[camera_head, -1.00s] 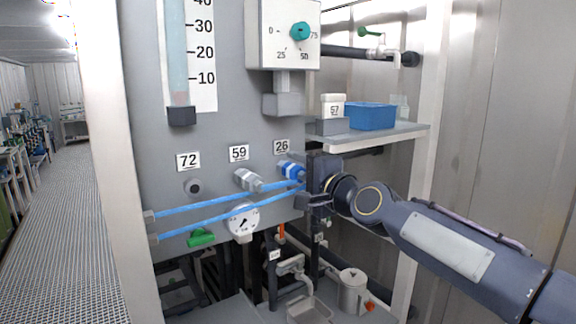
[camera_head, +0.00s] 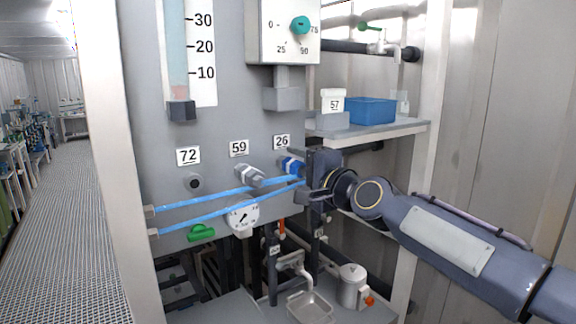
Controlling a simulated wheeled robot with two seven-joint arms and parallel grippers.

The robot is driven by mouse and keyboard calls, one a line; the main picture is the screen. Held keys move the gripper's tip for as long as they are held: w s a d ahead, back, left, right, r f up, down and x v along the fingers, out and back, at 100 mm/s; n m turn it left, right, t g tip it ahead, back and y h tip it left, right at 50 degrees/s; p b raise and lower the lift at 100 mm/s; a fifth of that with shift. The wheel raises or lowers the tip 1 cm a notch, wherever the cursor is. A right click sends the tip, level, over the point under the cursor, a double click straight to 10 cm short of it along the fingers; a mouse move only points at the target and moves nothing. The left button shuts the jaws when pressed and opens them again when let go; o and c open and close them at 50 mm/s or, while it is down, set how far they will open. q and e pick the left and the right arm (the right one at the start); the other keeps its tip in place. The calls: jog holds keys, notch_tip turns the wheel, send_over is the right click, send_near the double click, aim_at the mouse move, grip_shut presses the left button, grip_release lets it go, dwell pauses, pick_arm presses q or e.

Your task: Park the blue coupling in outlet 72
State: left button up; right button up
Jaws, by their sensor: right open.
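The blue coupling (camera_head: 291,166) sits at the outlet under the label 26 (camera_head: 281,142), with a blue hose running from it to the left. My right gripper (camera_head: 308,178) is at the coupling, just to its right, and is open; its body hides part of the coupling, and I cannot tell whether the fingers touch it. Outlet 72 (camera_head: 193,182) is a bare dark round port under its label 72 (camera_head: 188,156) on the grey panel. My left gripper is not in view.
A silver coupling (camera_head: 249,175) sits at outlet 59, between the two. Blue hoses (camera_head: 215,197) cross the panel below the outlets. A gauge (camera_head: 243,217) and a green handle (camera_head: 201,232) are lower. A shelf (camera_head: 375,132) with a blue bin (camera_head: 369,111) is at right.

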grip_shut()
jog(key=shift+s+d+f, duration=0.1)
jog(key=shift+b+v, duration=0.6)
jog(key=shift+v, duration=0.2)
jog(key=shift+s+d, duration=0.1)
jog(key=shift+s, duration=0.05)
jog(key=shift+b+v, duration=1.35)
jog(key=shift+v, duration=0.55)
